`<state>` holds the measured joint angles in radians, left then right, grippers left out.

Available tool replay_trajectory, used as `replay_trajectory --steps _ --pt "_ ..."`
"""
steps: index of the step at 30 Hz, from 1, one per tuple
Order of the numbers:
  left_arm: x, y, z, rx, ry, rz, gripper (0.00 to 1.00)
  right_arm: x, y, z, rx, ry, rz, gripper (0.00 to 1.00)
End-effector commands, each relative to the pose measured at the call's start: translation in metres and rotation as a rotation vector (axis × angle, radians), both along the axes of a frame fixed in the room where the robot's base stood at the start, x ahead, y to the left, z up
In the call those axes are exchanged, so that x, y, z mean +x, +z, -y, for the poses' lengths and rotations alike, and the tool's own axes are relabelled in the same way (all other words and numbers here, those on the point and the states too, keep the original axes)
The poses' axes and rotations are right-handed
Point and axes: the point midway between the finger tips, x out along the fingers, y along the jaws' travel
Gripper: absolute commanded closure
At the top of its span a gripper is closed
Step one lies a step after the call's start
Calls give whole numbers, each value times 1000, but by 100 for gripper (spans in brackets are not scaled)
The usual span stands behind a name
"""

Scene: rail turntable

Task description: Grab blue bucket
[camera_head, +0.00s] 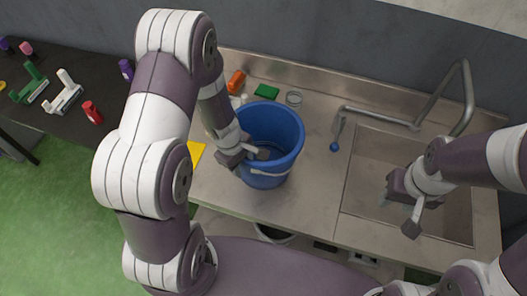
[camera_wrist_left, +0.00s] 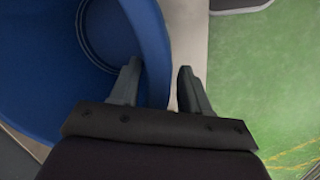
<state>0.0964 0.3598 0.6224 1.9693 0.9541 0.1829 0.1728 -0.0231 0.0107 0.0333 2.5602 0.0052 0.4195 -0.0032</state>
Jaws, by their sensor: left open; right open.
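The blue bucket (camera_head: 287,139) stands upright on the metal counter, left of the sink, in the head view. My left gripper (camera_head: 257,153) is at the bucket's near left rim. In the left wrist view the blue bucket (camera_wrist_left: 60,60) fills the left side. There my left gripper (camera_wrist_left: 158,88) is open, with one finger inside the bucket and the other outside, the wall between them. A gap shows between the wall and the outer finger. My right gripper (camera_head: 400,208) is open and empty over the sink.
The metal sink (camera_head: 360,200) with a faucet (camera_head: 440,105) is at the right. An orange item (camera_head: 236,81), a green sponge (camera_head: 267,91) and a small glass jar (camera_head: 294,98) stand behind the bucket. A dark table (camera_head: 60,65) with several small items is at the left.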

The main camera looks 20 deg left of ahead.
Motion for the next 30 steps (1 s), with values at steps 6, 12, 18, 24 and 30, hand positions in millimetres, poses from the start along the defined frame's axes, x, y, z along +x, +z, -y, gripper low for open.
replay_trajectory --steps 6,12,18,24,30 --pt "1 -4 1 0 -1 1 54 0 -1 0 0 0 0 57" --pt "1 -3 1 0 -1 1 100 0 -1 0 0 0 0 57" --pt "1 -3 1 0 -1 1 100 0 -1 0 0 0 0 57" --pt "1 -3 1 -1 -1 2 100 0 -1 0 0 0 0 57" --pt "1 -3 1 -1 -1 2 100 0 -1 0 0 0 0 57"
